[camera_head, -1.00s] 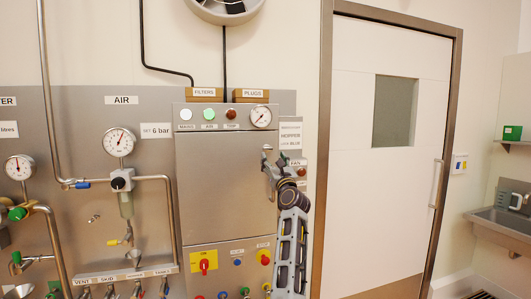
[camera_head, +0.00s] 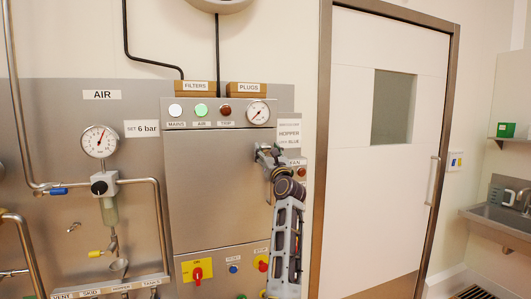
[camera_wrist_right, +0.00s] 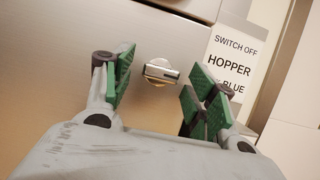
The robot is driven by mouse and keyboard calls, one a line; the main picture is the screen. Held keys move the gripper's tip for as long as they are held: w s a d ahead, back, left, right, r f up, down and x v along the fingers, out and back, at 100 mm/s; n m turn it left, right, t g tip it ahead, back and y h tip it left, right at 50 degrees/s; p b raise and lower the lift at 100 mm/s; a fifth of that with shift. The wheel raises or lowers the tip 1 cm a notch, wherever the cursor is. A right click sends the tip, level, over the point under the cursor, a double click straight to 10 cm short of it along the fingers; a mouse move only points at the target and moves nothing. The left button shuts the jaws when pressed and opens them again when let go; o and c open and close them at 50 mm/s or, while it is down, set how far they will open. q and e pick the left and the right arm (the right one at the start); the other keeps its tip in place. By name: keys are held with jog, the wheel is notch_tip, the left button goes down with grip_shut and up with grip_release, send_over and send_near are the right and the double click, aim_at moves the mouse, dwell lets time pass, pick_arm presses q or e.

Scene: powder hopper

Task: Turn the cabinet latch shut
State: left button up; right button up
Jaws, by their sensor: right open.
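The steel cabinet (camera_head: 210,185) hangs on the wall panel, its door flush with its front. The latch (camera_wrist_right: 161,72) is a small silver turn-knob on a round base near the door's right edge; its bar lies roughly crosswise in the right wrist view. My right gripper (camera_wrist_right: 155,85) is open, with green finger pads on either side of the latch and apart from it. In the head view my right gripper (camera_head: 268,155) is at the cabinet's upper right and hides the latch. My left gripper is not in view.
Indicator lamps and a gauge (camera_head: 258,113) sit above the door. A yellow-backed red switch (camera_head: 197,272) is below it. A hopper sign (camera_wrist_right: 234,68) is right of the latch. Pipes and an air gauge (camera_head: 99,141) are at left; a closed white door (camera_head: 385,185) is at right.

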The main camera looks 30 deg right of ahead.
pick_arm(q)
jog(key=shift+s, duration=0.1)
pick_arm(e)
jog(key=shift+s, duration=0.1)
jog(key=shift+c, duration=1.6)
jog(key=c, duration=0.7)
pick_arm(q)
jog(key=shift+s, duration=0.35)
